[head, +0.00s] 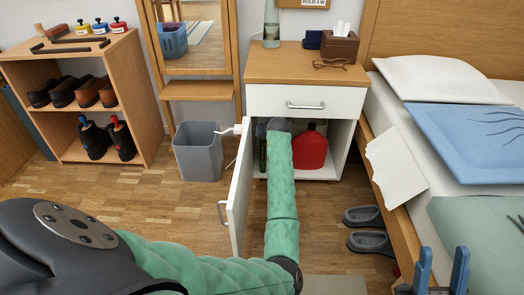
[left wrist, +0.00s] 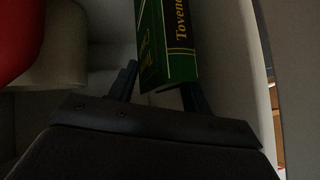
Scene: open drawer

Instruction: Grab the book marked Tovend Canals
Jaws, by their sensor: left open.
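The green book (left wrist: 165,45) with yellow lettering beginning "Toven" shows in the left wrist view; the rest of its title is cut off. My left gripper (left wrist: 160,78) is open, with one dark finger on each side of the book's near end. I cannot tell whether the fingers touch it. In the head view my left arm reaches into the open cabinet (head: 346,125) of the nightstand, and its gripper is hidden there. A dark green sliver (head: 262,152) shows left of the arm, perhaps the book. My right gripper (head: 442,262) is open and empty near the bed.
A red container (head: 311,147) stands in the cabinet, right of my left arm. The cabinet door (head: 240,185) stands open to the arm's left. A grey bin (head: 198,155) is farther left. Grey slippers (head: 370,242) lie on the floor beside the bed (head: 400,215).

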